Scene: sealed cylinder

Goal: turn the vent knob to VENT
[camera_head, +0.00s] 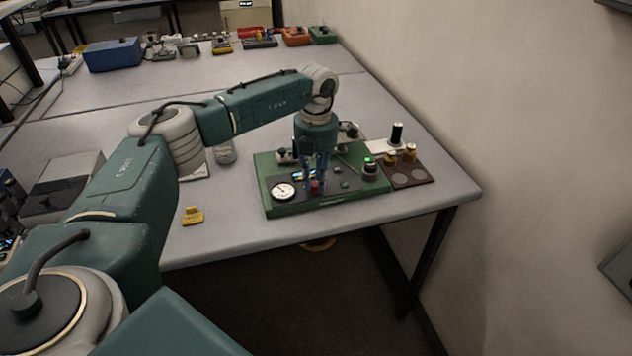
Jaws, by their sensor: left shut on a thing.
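The green apparatus board (285,208) lies on the table near its front right corner, with a dark panel on top. A small red knob (316,187), which looks like the vent knob, sits near the front of the panel. My left gripper (316,184) points straight down over the panel and is shut on this red knob. Its blue fingers hide part of the knob and the panel behind. The knob's markings are too small to read. My right gripper is not in view.
A round white gauge (284,191) sits left of the knob, and a black knob with a green top (370,168) right of it. A brown tray (424,178) with brass weights stands at the right. A yellow tag (193,215) lies on the left, with bare table around it.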

